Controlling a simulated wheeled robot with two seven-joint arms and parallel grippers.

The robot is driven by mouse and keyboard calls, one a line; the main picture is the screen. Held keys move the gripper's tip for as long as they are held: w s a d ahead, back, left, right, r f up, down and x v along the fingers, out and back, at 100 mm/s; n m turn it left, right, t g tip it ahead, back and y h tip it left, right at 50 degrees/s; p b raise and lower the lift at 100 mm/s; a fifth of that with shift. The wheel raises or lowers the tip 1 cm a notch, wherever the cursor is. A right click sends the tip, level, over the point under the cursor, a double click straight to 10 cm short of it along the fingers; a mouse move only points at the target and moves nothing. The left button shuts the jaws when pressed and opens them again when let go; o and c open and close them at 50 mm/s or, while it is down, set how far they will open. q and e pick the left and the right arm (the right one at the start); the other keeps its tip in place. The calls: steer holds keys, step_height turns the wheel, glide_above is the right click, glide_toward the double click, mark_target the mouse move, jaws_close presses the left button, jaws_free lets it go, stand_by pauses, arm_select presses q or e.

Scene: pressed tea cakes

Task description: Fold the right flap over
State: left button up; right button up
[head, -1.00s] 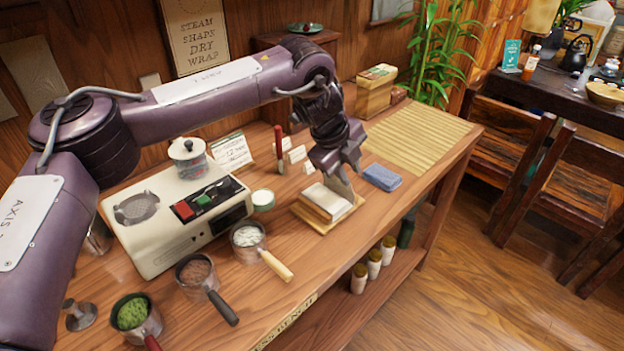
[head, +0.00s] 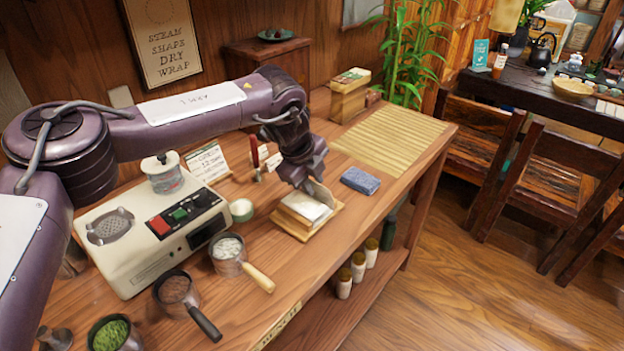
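A pale paper wrap (head: 304,207) lies on a small light wooden board (head: 294,231) near the front edge of the bench. Its top looks flat and white, with layered pale sides. A tan flap (head: 323,194) stands up at the right side of the wrap, against my gripper. My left gripper (head: 314,188) points down at the back right of the wrap, at the flap. Its fingers are small and partly hidden, so I cannot tell whether they pinch the flap or only touch it. My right gripper is not in view.
A blue folded cloth (head: 360,180) lies right of the board, before a slatted bamboo mat (head: 390,138). A cream machine (head: 150,235) and handled cups, one with white contents (head: 228,248), stand left. Small cards and a red-handled tool (head: 254,155) stand behind.

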mark_target(318, 193)
arm_select(q)
steer(key=shift+c, duration=0.3)
jaws_close()
steer(key=shift+f, duration=0.1)
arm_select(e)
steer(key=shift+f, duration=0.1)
